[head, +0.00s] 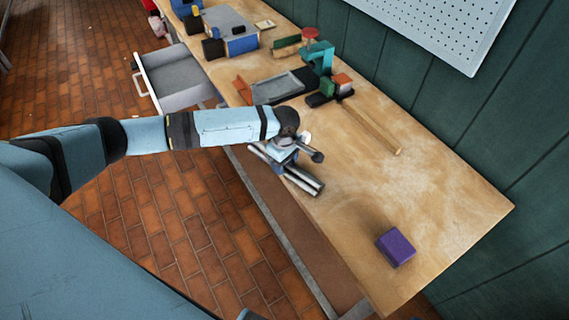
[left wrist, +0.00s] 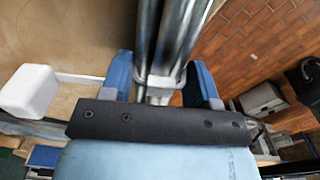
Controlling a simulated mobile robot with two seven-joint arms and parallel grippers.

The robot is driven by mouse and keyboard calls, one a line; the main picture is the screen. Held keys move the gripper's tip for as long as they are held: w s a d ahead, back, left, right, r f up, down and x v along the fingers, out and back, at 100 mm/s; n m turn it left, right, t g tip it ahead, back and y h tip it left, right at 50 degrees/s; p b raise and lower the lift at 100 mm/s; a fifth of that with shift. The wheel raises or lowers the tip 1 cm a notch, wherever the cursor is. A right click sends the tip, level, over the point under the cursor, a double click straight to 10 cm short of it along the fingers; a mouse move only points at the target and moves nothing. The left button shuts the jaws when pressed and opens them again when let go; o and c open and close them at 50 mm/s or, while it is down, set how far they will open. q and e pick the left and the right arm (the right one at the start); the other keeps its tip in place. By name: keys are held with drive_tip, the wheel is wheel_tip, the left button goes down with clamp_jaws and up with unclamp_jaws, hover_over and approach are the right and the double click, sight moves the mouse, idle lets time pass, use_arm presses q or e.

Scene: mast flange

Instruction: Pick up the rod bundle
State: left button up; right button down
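The rod bundle (head: 303,180), several grey metal rods held together by a band, lies along the front edge of the wooden bench. In the left wrist view the rods (left wrist: 172,40) run up from between the fingers. My left gripper (head: 285,160) is down at the bundle, its two blue fingers one on each side of it. In the left wrist view the left gripper (left wrist: 165,85) looks open, with narrow gaps beside the rods. Part of the bundle is hidden by the gripper in the head view. My right gripper is not in view.
A purple block (head: 395,247) lies at the bench's near right end. A wooden stick (head: 372,126), a grey tray (head: 277,88) and a teal clamp-like tool (head: 318,56) lie farther back. An open drawer (head: 175,78) juts out. A white block (left wrist: 28,90) is beside the gripper.

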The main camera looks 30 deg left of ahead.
use_arm(q)
drive_tip(key=shift+c, duration=0.8)
drive_tip(key=shift+r, duration=0.1)
